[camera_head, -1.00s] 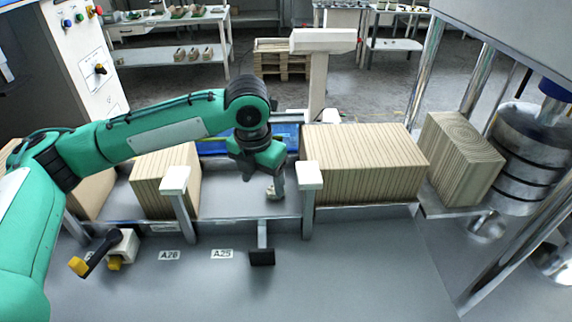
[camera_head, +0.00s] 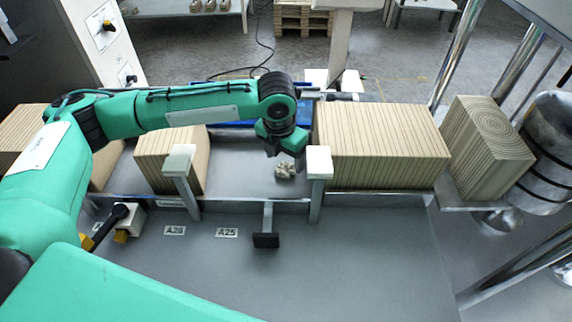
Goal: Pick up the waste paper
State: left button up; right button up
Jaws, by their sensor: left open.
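The waste paper (camera_head: 284,170) is a small crumpled pale piece on the grey conveyor bed, in the gap between two kraft blocks. It lies just left of a white-capped post. My left gripper (camera_head: 284,156) points down right above the paper, with its fingers open. The fingertips are small and partly hidden, so I cannot tell whether they touch the paper. My right gripper is not in view.
A large striped kraft block (camera_head: 383,147) stands right of the gap and a smaller block (camera_head: 172,160) left of it. White-capped posts (camera_head: 319,163) rise along the near edge. A blue tray (camera_head: 232,126) lies behind the arm. A metal roller (camera_head: 548,150) is at the right.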

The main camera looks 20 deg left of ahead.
aim_at(286, 166)
pick_arm(q)
jog(key=shift+w+f+p, duration=0.15)
jog(key=shift+f+p, duration=0.15)
jog(key=shift+f, duration=0.05)
jog(key=f+p, duration=0.1)
jog(key=w+f+p, duration=0.1)
jog(key=f+p, duration=0.1)
jog(key=shift+w+f, duration=0.3)
jog(key=shift+f, duration=0.6)
jog(key=c, duration=1.1)
